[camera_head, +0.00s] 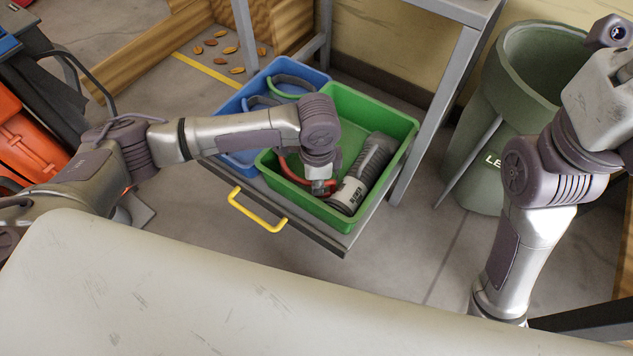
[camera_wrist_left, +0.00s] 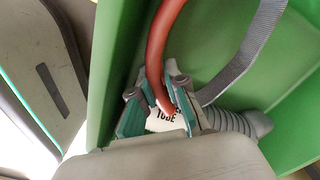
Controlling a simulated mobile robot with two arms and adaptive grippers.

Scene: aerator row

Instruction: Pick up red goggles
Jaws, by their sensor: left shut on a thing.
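The red goggles (camera_head: 289,172) are in the green bin (camera_head: 401,126) in the head view, partly hidden by my left arm. My left gripper (camera_head: 323,188) reaches down into this bin at the goggles. In the left wrist view, the teal-padded fingers of my left gripper (camera_wrist_left: 160,108) are closed around the curved red rim of the goggles (camera_wrist_left: 158,48). A grey strap (camera_wrist_left: 243,62) runs beside the rim. Whether the goggles still touch the bin floor cannot be told. My right gripper is not visible; only the right arm shows.
A grey ribbed tube with a white label (camera_head: 366,172) lies in the green bin, right beside my gripper. A blue bin (camera_head: 308,74) with other goggles adjoins it. Both sit in a drawer with a yellow handle (camera_head: 257,210). A table leg (camera_head: 437,110) and a green barrel (camera_head: 490,150) stand to the right.

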